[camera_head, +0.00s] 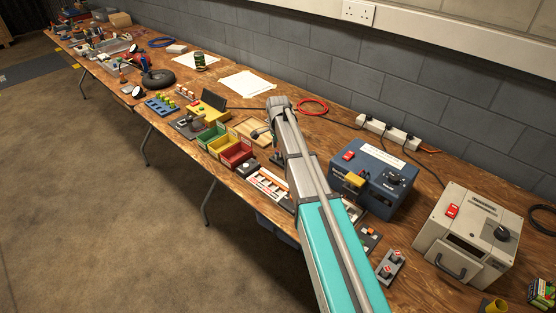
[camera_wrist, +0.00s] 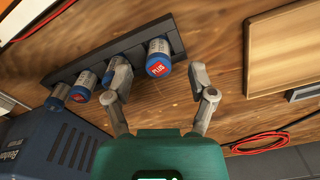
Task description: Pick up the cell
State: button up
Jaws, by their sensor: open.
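The rightmost cell (camera_wrist: 158,46) shows a red end marked PLUS. Its neighbours run left and down, one partly behind my left finger and another (camera_wrist: 84,84) beyond it. My gripper (camera_wrist: 160,77) is open and empty. The rightmost cell appears between its two fingers, nearer the left one; I cannot tell how far beyond the tips it is. In the head view my arm hides the rack and the gripper.
A blue charger box (camera_head: 375,178) stands right of my arm, also at lower left in the wrist view (camera_wrist: 45,145). A grey-white unit (camera_head: 465,235) is farther right. Green, yellow and red bins (camera_head: 235,153) and a wooden tray (camera_head: 250,127) lie left. A red cable (camera_head: 313,106) lies behind.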

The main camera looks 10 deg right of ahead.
jog(key=shift+f+b, duration=0.55)
jog(key=shift+f, duration=0.25)
grip_shut()
